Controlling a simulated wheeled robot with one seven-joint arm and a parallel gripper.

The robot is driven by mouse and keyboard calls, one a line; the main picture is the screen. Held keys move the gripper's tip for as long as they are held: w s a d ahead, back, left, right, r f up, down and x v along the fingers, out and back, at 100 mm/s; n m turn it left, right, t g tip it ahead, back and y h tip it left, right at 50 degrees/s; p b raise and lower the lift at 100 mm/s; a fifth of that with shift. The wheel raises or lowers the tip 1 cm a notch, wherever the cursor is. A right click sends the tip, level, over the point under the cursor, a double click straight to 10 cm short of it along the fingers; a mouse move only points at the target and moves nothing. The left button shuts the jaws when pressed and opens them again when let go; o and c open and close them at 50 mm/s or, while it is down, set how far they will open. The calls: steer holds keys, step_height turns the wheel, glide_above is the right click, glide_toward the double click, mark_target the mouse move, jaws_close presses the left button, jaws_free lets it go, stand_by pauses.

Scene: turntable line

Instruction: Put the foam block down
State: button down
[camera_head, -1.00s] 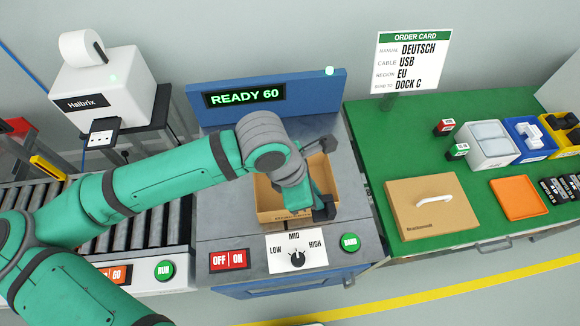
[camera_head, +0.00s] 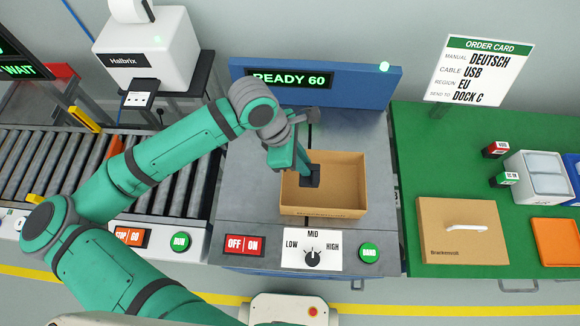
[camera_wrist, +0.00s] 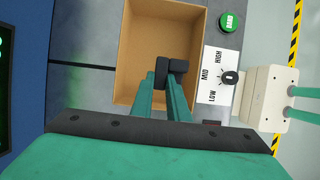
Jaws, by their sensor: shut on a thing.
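The open brown cardboard box (camera_head: 322,211) stands on the grey station top, and it also shows in the wrist view (camera_wrist: 130,55). My gripper (camera_head: 309,176) points down over the left middle part of the box opening. In the wrist view my gripper (camera_wrist: 171,74) has its green fingers close together, shut on a small dark block, the foam block (camera_wrist: 177,66). The block is hard to tell apart from the dark fingertips. Whether it touches the box floor cannot be told. The box floor that shows looks bare.
A panel with a dial (camera_head: 312,250) and a green button (camera_head: 369,253) lies in front of the box. A blue display housing (camera_head: 350,85) stands behind it. A closed brown box (camera_head: 455,225) is on the green table to the right. A roller conveyor (camera_head: 60,170) is at left.

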steer(key=w+a+f, duration=0.1)
steer(key=a+f, duration=0.2)
steer(key=f, duration=0.4)
steer(key=shift+w+a+f, duration=0.25)
steer(key=shift+w+f, duration=0.05)
steer(key=shift+w, duration=0.1)
steer(key=shift+f, duration=0.6)
steer(key=c, duration=1.7)
jaws_free()
steer(key=shift+r, duration=0.15)
steer(key=shift+r, duration=0.25)
steer(key=v, duration=1.2)
steer(key=shift+r, duration=0.3)
steer(key=shift+f, duration=0.1)
